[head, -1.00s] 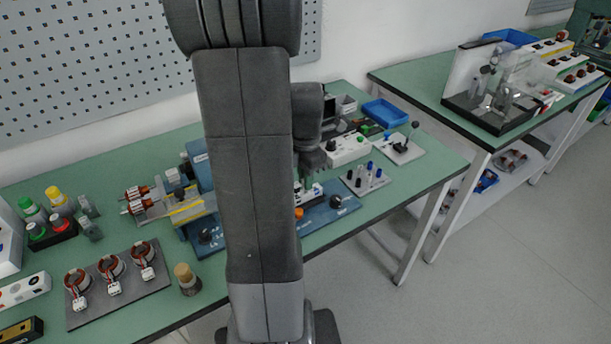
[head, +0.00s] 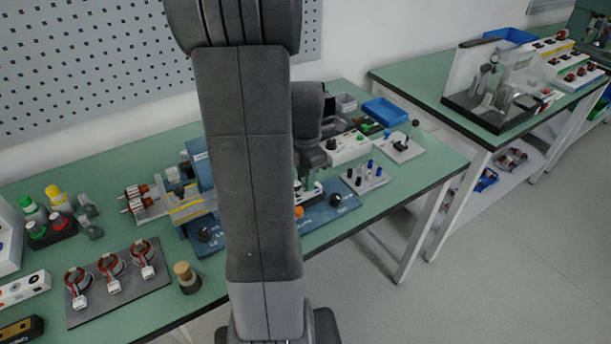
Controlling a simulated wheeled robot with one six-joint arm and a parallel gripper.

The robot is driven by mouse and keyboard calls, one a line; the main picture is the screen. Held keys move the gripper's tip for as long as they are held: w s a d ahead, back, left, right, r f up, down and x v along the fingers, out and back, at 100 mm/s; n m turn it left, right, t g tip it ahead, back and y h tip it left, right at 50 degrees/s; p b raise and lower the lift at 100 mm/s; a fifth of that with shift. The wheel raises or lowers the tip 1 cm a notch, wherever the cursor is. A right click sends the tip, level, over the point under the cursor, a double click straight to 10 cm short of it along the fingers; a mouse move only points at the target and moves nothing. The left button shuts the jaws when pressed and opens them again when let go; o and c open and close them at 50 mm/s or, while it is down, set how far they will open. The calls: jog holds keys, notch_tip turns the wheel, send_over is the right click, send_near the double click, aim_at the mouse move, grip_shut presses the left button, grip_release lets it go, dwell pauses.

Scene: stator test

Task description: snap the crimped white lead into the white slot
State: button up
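My gripper (head: 308,172) is at the end of my arm, low over the blue test fixture (head: 345,206) on the green bench. My own arm link covers much of it, so its fingertips do not show clearly. A small white block with dark parts (head: 313,192) sits on the fixture just below the gripper; whether it holds the white slot I cannot tell. The crimped white lead is not distinguishable, and I cannot see whether anything is between the fingers.
A stand with blue and dark pegs (head: 365,177), a white box with buttons (head: 348,147), a joystick plate (head: 402,148) and a blue tray (head: 385,112) stand to the right. A grey board with several copper-wound stators (head: 120,284) and a wooden-topped cylinder (head: 187,278) are at left.

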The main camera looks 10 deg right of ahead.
jog(key=shift+o, duration=1.1)
notch_tip(320, 180, up, 14)
jog(key=p, duration=0.1)
jog(key=shift+o, duration=0.2)
jog(key=shift+f, duration=0.1)
